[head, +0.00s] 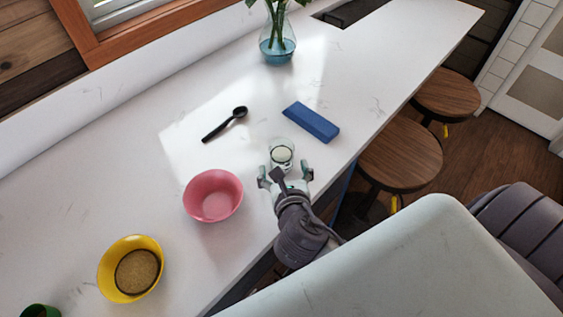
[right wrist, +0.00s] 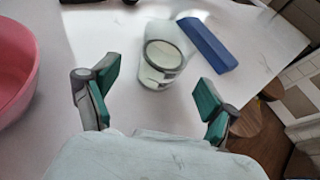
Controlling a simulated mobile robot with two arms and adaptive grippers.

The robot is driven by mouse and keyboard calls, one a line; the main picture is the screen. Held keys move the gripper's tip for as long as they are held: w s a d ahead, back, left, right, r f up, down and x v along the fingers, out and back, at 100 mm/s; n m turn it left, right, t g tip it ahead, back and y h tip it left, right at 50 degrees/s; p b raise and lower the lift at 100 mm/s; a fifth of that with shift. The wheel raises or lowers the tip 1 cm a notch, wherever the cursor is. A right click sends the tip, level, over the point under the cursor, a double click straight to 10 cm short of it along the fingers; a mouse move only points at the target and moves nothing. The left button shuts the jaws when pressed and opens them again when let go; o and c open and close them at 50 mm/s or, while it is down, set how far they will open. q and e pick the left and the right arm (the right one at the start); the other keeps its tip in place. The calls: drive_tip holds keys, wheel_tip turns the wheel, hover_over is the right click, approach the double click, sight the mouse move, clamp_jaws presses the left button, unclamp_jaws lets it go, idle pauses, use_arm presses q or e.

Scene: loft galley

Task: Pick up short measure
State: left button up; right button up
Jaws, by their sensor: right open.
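The short measure looks to be the small clear cup (head: 282,150) with a dark ring and pale inside, standing upright on the white counter. It also shows in the right wrist view (right wrist: 163,62), just beyond the fingertips and between their lines. My right gripper (head: 285,175) is open and empty, its two fingers spread on the near side of the cup. In the right wrist view the green-padded fingers (right wrist: 157,92) stand apart with bare counter between them. My left gripper is not in view.
A pink bowl (head: 213,196) stands left of my right gripper, and a yellow bowl (head: 130,269) with brown contents farther left. A blue block (head: 311,122) lies just beyond the cup. A black spoon (head: 226,124) and a glass vase (head: 277,46) are farther back. The counter (head: 120,175) is otherwise largely clear.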

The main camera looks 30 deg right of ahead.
sight(283, 165)
drive_tip(key=b+x, duration=0.1)
drive_tip(key=x, duration=0.1)
drive_tip(key=shift+w+d+f, duration=0.15)
drive_tip(key=shift+w+f, duration=0.05)
drive_tip(key=shift+w, duration=0.15)
drive_tip(key=shift+w+d+f+b, duration=0.1)
drive_tip(key=shift+w+f+b, duration=0.05)
drive_tip(key=shift+b, duration=0.3)
drive_tip(key=b+x, duration=0.4)
drive_tip(key=shift+w, duration=0.15)
drive_tip(key=shift+w+d, duration=0.1)
drive_tip(key=shift+w, duration=0.1)
drive_tip(key=shift+r, duration=0.2)
drive_tip(key=shift+s, duration=0.1)
drive_tip(key=shift+c, duration=0.3)
drive_tip(key=c, duration=1.3)
